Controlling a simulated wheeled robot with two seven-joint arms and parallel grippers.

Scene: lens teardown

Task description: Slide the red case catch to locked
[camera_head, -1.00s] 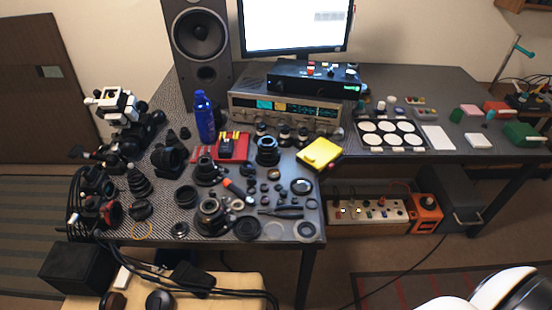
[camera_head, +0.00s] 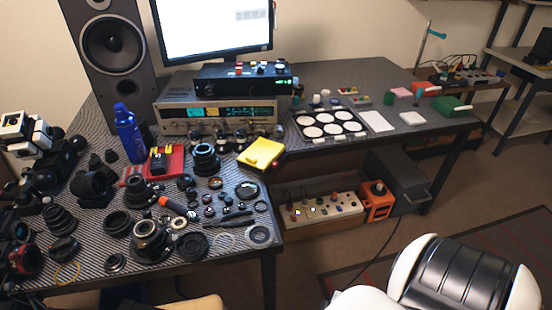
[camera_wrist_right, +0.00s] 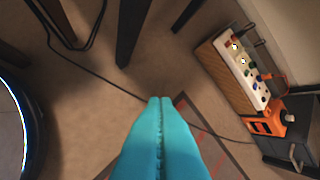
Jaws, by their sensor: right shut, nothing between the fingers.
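A flat red case-like piece (camera_head: 173,160) lies on the near desk with a black part on it. A red case-like piece (camera_head: 427,89) also shows small on the far right of the desk, beside a green case (camera_head: 450,104). I cannot make out a catch or its position on either red piece. My right gripper (camera_wrist_right: 160,101) shows in the right wrist view as two teal fingers pressed together, empty, over the floor and away from the desk top. My left gripper is not in view.
Lens parts crowd the near desk, with a blue bottle (camera_head: 128,134) and a yellow box (camera_head: 261,152). A black tray of white discs (camera_head: 298,120) lies on the right desk near a white sheet (camera_head: 376,121). A switch box (camera_wrist_right: 238,68) and orange unit (camera_wrist_right: 267,124) stand below.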

